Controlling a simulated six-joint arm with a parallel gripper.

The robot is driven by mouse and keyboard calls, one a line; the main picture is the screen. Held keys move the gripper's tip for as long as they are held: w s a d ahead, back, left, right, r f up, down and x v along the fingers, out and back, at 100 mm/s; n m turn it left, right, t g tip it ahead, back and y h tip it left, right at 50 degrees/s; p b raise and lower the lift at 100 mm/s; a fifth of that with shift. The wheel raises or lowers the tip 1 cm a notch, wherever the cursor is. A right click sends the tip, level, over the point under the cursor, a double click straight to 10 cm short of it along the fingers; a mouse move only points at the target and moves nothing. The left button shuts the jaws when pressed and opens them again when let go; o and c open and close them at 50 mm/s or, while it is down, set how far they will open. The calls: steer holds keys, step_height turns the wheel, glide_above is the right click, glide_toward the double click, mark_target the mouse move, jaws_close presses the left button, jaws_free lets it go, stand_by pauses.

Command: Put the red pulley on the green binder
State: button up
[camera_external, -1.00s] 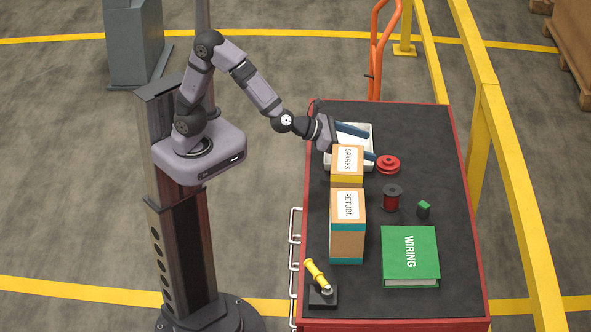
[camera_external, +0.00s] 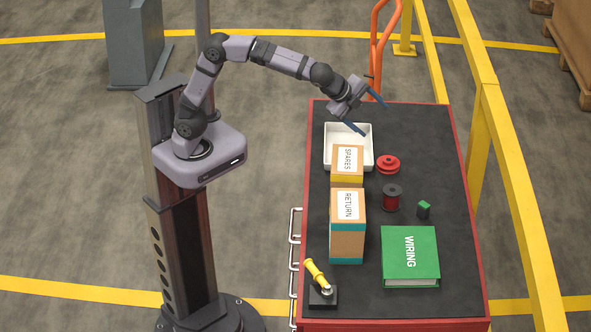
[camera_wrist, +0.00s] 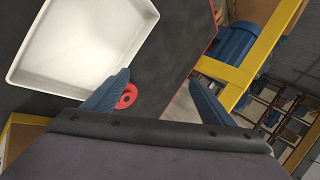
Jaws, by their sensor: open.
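The red pulley (camera_external: 388,164) lies flat on the dark cart top, right of the white tray. In the wrist view the red pulley (camera_wrist: 126,96) shows just beside the left finger, which partly covers it. The green binder (camera_external: 410,256), marked WIRING, lies flat near the cart's front right. My gripper (camera_external: 372,116) is open and empty, raised above the far end of the cart, over and behind the tray. Its two blue fingers are spread wide in the wrist view (camera_wrist: 160,90).
The white tray (camera_external: 328,146) looks empty. The SPARES box (camera_external: 347,178) and the taller RETURN box (camera_external: 347,225) stand left of the pulley. A dark red spool (camera_external: 392,198) and a small green block (camera_external: 424,209) lie between pulley and binder. A yellow-handled item (camera_external: 317,275) stands front left.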

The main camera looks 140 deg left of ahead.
mark_target(387, 159)
steer(key=w+d+n+t+h, duration=0.1)
steer(key=n, duration=0.2)
steer(key=w+d+f+n+h, duration=0.1)
steer(key=w+n+h, duration=0.1)
steer(key=n, duration=0.1)
steer(key=w+d+f+n+t+h, duration=0.1)
steer(key=w+d+n, duration=0.1)
steer(key=n, duration=0.1)
steer(key=shift+w+f+t+h, duration=0.25)
steer(key=shift+t+h, duration=0.05)
steer(key=shift+a+f, duration=0.1)
steer(key=shift+f, duration=0.55)
steer(key=shift+p+x, duration=1.6)
steer(key=shift+x, duration=2.1)
steer(key=shift+a, duration=0.1)
steer(key=shift+r, duration=0.1)
steer(key=c, duration=1.4)
steer(key=shift+c, duration=0.5)
